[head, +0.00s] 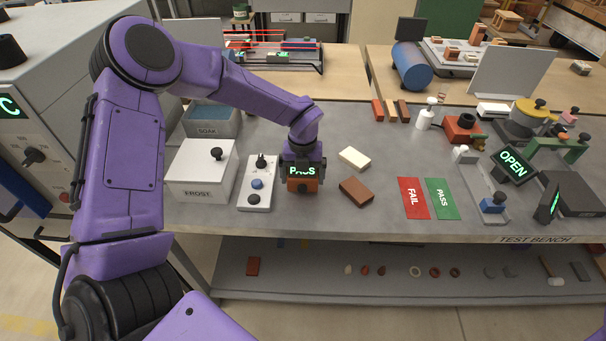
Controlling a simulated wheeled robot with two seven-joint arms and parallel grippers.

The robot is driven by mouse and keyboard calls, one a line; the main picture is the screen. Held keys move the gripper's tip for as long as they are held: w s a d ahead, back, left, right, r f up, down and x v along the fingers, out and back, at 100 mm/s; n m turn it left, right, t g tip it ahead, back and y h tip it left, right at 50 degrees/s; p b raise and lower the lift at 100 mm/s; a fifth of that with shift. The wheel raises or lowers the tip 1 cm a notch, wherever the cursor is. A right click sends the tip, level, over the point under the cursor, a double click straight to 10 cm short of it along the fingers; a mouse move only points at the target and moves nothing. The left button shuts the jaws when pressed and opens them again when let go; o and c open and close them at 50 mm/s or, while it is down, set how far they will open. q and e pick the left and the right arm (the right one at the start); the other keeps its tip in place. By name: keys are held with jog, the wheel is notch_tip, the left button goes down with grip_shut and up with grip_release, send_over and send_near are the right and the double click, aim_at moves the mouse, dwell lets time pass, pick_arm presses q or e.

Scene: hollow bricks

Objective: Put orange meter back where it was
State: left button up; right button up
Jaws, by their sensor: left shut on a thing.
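The orange meter (303,187) is in the head view, left of the middle of the grey test bench. Its dark display shows green letters reading PASS. My left gripper (302,162) comes down over it from above and is shut on it. The fingers are mostly hidden behind the meter and wrist. I cannot tell whether the meter touches the bench top. My right gripper is not in view.
A white control box (257,187) with knobs stands just left of the meter. A white brick (354,157) and a brown brick (356,190) lie to its right. Red FAIL (413,198) and green PASS (441,198) mats lie farther right. A FROST box (202,172) stands at left.

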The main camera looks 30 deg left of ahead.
pick_arm(q)
jog(key=shift+f, duration=0.6)
jog(key=shift+f, duration=0.15)
jog(key=o, duration=0.9)
jog(key=shift+r, duration=0.25)
jog(key=shift+w+r, duration=0.1)
jog(key=shift+r, duration=0.3)
notch_tip(320, 180, up, 11)
jog(key=shift+r+b, duration=0.1)
jog(key=shift+b, duration=0.9)
